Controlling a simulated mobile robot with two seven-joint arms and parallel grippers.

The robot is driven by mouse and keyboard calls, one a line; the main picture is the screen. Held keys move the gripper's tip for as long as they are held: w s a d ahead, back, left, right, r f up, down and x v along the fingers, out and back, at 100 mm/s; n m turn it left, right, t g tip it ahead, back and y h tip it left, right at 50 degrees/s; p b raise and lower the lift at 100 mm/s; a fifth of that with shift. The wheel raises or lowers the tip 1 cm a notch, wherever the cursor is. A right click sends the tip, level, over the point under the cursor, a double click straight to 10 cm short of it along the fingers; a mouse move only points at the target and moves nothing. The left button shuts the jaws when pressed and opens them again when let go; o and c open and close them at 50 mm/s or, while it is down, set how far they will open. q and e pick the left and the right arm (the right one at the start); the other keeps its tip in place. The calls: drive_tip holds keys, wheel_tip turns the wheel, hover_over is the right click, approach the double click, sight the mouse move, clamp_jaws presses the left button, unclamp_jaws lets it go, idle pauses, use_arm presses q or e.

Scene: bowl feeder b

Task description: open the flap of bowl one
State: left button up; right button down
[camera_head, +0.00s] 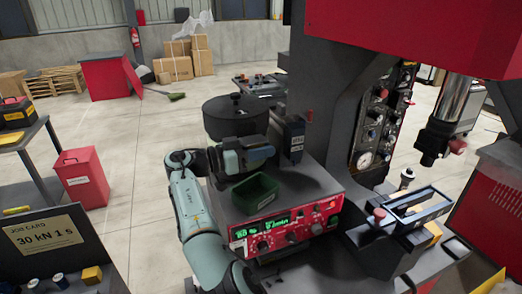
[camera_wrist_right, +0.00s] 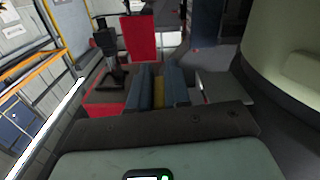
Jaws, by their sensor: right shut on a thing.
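A dark round bowl (camera_head: 235,113) stands on the machine behind my right arm. My right gripper (camera_head: 268,150) is beside the bowl's right front, close to a dark upright box with white labels (camera_head: 293,136). In the right wrist view, the blue-grey fingers of my right gripper (camera_wrist_right: 159,85) stand close on both sides of a narrow yellow piece (camera_wrist_right: 158,94), shut on it. I cannot tell whether that piece belongs to the flap of bowl one. The flap is not clear in the head view, and my wrist hides the fingertips. My left gripper is not in view.
A green bin (camera_head: 254,193) sits on the machine top above a red control panel (camera_head: 290,228). The dark press column (camera_head: 325,95) rises right of the gripper. A job card (camera_head: 45,235) stands at lower left, and a red bin (camera_head: 82,180) stands on the floor.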

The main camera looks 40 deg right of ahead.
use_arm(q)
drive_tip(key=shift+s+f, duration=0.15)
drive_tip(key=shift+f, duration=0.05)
use_arm(e)
drive_tip(key=shift+f+m, duration=0.25)
drive_tip(key=shift+m, duration=0.35)
drive_tip(key=c, duration=1.2)
unclamp_jaws()
drive_tip(key=shift+d, duration=0.15)
drive_tip(key=shift+o, duration=0.2)
drive_tip(key=shift+w+a, duration=0.15)
drive_tip(key=shift+a, duration=0.4)
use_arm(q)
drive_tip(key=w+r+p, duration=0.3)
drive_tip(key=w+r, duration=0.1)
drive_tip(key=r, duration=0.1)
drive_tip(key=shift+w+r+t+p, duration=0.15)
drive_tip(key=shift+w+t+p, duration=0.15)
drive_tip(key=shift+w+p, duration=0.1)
use_arm(e)
drive_tip(key=v, duration=1.2)
